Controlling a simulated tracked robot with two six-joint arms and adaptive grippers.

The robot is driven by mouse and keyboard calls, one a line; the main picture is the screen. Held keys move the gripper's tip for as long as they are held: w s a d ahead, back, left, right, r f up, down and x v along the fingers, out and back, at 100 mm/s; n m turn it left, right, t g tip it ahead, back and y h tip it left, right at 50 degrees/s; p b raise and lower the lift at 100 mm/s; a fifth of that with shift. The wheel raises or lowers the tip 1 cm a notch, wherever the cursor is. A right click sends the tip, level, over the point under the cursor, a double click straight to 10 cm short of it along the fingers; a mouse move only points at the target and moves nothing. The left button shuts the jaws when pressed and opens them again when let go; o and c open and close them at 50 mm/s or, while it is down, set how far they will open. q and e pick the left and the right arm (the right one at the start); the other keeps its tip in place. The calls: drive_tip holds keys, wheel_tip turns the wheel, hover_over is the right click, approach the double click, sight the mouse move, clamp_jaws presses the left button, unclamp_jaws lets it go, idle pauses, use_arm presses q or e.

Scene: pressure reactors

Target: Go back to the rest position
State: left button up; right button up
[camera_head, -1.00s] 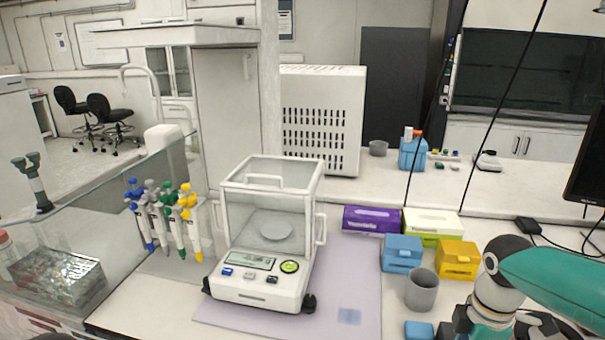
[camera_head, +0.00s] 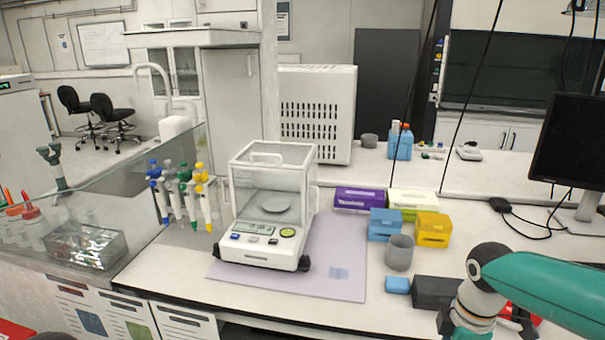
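My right arm (camera_head: 560,283) comes in from the right edge, teal with a dark round joint. Its wrist (camera_head: 480,300) hangs down to the bottom edge over the front right of the bench, and the fingers do not show. My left gripper is not in view.
A balance (camera_head: 270,235) stands on a lilac mat (camera_head: 345,285). Pipettes (camera_head: 183,200) hang to its left. Blue (camera_head: 384,226) and yellow (camera_head: 433,231) boxes, a grey cup (camera_head: 399,253) and a dark block (camera_head: 436,291) lie near my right arm. A monitor (camera_head: 570,148) stands far right.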

drive_tip(key=s+a+f+m+y, duration=0.1)
drive_tip(key=a+f+m, duration=0.3)
drive_tip(key=f, duration=0.6)
drive_tip(key=s+a+f+m+y, duration=0.1)
drive_tip(key=a+f+m+y, duration=0.15)
drive_tip(key=a+f, duration=0.55)
drive_tip(key=s+a+f+m, duration=0.3)
drive_tip(key=s+f+m, duration=0.7)
drive_tip(key=f, duration=0.3)
drive_tip(key=shift+s+a+f+t, duration=0.3)
drive_tip(key=shift+s, duration=0.5)
drive_tip(key=c, duration=0.6)
drive_tip(key=shift+w+a, duration=0.1)
drive_tip(key=shift+w, duration=0.05)
